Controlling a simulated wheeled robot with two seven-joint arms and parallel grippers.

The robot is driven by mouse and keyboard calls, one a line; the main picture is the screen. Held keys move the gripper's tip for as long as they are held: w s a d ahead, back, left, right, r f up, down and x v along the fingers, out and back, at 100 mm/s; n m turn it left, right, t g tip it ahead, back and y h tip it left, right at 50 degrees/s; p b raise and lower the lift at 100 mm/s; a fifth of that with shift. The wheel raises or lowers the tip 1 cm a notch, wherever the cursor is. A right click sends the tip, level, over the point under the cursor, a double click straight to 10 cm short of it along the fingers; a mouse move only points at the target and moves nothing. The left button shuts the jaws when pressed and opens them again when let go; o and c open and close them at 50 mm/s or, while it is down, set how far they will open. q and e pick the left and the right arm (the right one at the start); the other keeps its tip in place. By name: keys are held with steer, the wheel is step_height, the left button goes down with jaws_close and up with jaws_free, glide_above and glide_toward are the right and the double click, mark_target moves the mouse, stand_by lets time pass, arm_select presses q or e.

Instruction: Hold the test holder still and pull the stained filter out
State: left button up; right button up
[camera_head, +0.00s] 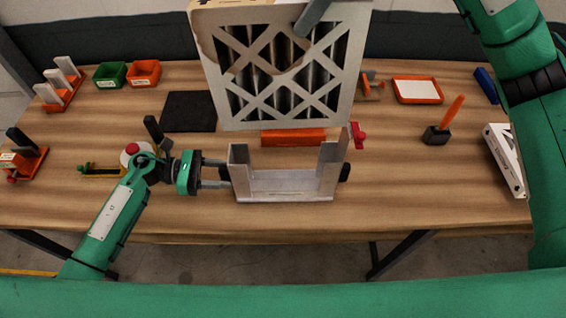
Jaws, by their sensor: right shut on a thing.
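The stained filter (236,88) is a pale framed panel with a lattice over dark pleats and a brown stain at its upper left. It hangs upright above the test holder, its lower edge clear of it. My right gripper (312,16) is shut on the filter's top; only a grey finger shows at the upper picture edge. The test holder (285,190) is a grey open-topped metal frame near the table's front. My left gripper (217,173) is at the holder's left side, fingers apart around a dark knob there; contact is hard to tell.
On the wooden table (420,200), a black mat (188,111), green bin (109,75), orange bin (143,73) and orange tray (418,90) lie behind. A red button (132,149) is near my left arm. A white framed panel (505,160) lies at right. The front right is clear.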

arm_select(q)
steer(key=a+r, duration=0.1)
steer(key=a, duration=1.1)
steer(key=shift+r, duration=0.4)
